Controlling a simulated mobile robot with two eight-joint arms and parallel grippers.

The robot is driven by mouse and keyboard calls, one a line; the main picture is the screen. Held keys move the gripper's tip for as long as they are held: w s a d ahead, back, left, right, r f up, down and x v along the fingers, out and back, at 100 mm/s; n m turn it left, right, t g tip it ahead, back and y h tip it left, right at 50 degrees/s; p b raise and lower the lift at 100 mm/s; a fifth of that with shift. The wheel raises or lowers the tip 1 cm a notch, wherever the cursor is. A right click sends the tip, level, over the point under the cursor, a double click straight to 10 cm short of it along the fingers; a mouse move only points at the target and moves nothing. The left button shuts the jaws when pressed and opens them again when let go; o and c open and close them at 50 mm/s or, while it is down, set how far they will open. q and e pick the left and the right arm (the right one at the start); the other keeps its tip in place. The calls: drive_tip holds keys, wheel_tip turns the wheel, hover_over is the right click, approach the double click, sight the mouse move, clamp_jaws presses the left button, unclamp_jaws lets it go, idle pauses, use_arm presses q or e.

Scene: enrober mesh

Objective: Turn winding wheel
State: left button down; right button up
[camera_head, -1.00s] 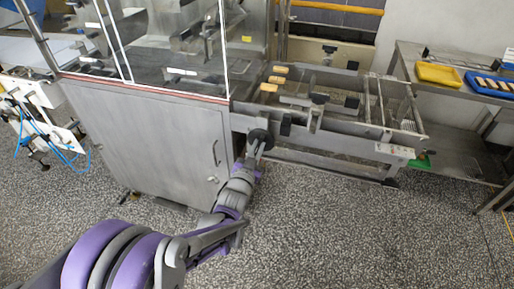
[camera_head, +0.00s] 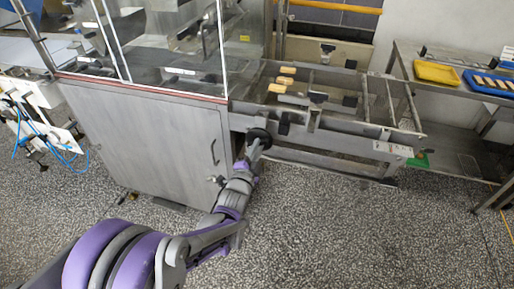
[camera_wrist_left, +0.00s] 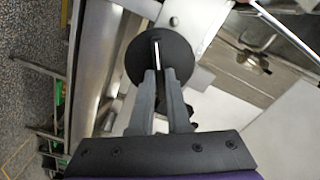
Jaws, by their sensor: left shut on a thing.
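The winding wheel (camera_head: 260,135) is a small dark disc on the side of the grey metal conveyor frame, just right of the enclosed cabinet. It also shows in the left wrist view as a round black disc (camera_wrist_left: 143,62) with a pale slot or strip near its middle. My left gripper (camera_head: 251,152) reaches up to it from below. In the left wrist view its two grey fingers (camera_wrist_left: 161,75) are closed at the wheel's face. The gripper hides part of the wheel's lower side in the head view. My right gripper does not show.
The steel cabinet (camera_head: 150,140) with clear panels stands left of the wheel. The conveyor (camera_head: 340,135) carries several light bars. A side table at right holds a yellow tray (camera_head: 437,73) and a blue tray (camera_head: 478,85). The speckled floor in front is clear.

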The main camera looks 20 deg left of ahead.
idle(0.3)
use_arm(q)
drive_tip(key=c, duration=0.9)
unclamp_jaws()
drive_tip(key=shift+s, duration=0.1)
drive_tip(key=s, duration=1)
drive_tip(key=shift+s+a, duration=0.15)
drive_tip(key=shift+s, duration=0.15)
